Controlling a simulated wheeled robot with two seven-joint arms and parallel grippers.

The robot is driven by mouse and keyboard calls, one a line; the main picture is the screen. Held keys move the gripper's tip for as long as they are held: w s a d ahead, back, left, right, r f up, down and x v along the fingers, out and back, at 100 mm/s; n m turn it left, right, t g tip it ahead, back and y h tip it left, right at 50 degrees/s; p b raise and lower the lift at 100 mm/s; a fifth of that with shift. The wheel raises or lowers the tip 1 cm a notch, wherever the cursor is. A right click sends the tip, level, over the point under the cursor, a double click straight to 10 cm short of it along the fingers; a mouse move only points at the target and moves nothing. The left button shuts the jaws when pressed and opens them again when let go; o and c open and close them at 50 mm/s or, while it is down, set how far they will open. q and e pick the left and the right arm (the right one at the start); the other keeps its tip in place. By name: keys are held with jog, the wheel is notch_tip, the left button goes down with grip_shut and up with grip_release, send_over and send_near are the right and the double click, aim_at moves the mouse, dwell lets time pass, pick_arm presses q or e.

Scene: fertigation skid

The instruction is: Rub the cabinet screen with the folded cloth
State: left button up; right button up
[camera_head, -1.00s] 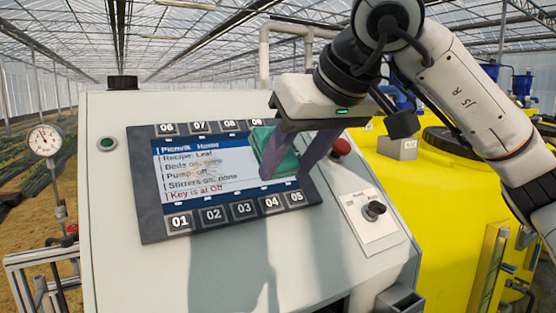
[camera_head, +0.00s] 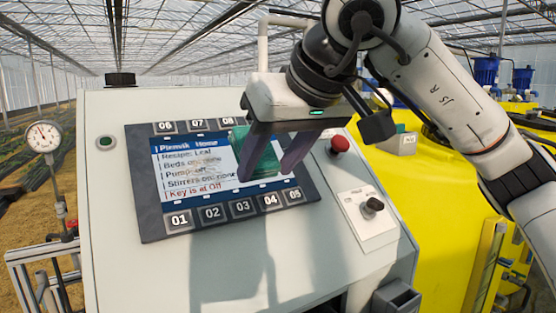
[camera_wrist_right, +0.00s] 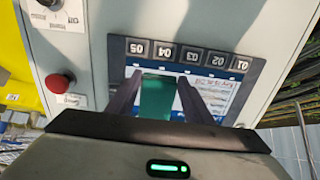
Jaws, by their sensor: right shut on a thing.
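The cabinet screen (camera_head: 190,178) sits in a dark panel on the sloped grey cabinet face and is lit with lines of text. There is a greyish smudge among the text lines. My right gripper (camera_head: 262,178) is over the right part of the screen, shut on the folded green cloth (camera_head: 240,140). In the right wrist view the cloth (camera_wrist_right: 157,97) stands between the two dark fingers, in front of the screen (camera_wrist_right: 222,92). The cloth looks at or very near the glass; I cannot tell whether it touches. My left gripper is not in view.
Numbered buttons (camera_head: 212,214) line the panel's edges. A red mushroom button (camera_head: 339,144) and a black rotary switch (camera_head: 373,205) are to the right. A pressure gauge (camera_head: 43,137) stands at the left, and a yellow tank (camera_head: 440,215) is on the right.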

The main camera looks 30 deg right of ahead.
jog(key=shift+a, duration=6.55)
jog(key=shift+r, duration=0.1)
jog(key=shift+v, duration=2.95)
jog(key=v, duration=0.3)
